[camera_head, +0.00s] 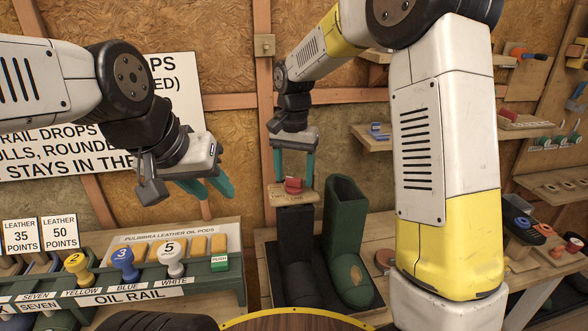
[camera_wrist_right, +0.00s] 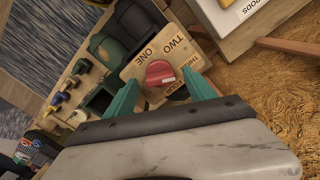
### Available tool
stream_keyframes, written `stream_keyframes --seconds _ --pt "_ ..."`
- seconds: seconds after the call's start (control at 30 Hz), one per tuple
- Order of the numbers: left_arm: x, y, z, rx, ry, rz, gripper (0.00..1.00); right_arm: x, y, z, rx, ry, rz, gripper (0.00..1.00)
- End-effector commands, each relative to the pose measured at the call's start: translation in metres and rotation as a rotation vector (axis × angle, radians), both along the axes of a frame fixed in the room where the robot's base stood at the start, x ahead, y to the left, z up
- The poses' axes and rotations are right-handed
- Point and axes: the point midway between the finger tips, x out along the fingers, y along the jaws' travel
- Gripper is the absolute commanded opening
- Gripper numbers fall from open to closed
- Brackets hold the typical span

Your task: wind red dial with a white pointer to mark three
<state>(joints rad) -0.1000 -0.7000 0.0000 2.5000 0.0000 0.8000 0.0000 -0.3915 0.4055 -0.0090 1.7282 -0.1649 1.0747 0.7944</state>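The red dial (camera_wrist_right: 158,70) sits on a tan plate (camera_wrist_right: 135,68) lettered ONE, TWO, THREE and FOUR in the right wrist view. A small white mark shows on the dial's lower right, towards THREE and FOUR; its exact mark is unclear. My left gripper (camera_head: 207,187) is open and empty, to the left.
The oil rail (camera_head: 150,292) with coloured, numbered knobs is at lower left, below my left gripper. Shelves (camera_head: 525,130) with small items line the right wall.

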Motion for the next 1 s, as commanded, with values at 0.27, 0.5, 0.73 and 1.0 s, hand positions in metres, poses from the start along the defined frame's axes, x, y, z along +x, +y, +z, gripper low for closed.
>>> stream_keyframes --seconds 0.27,0.5,0.73,1.0 --pt "0.0 0.0 0.0 0.0 0.0 0.0 0.36 0.001 0.0 0.013 0.002 -0.004 0.0 0.64" --pt "0.0 0.0 0.0 0.0 0.0 0.0 0.36 0.001 0.0 0.054 0.002 -0.004 0.0 0.64" --pt "0.0 0.0 0.0 0.0 0.0 0.0 0.36 0.0 0.0 0.076 0.0 0.0 0.0 0.64" --pt "0.0 0.0 0.0 0.0 0.0 0.0 0.36 0.0 0.0 0.078 0.0 0.0 0.0 0.64"
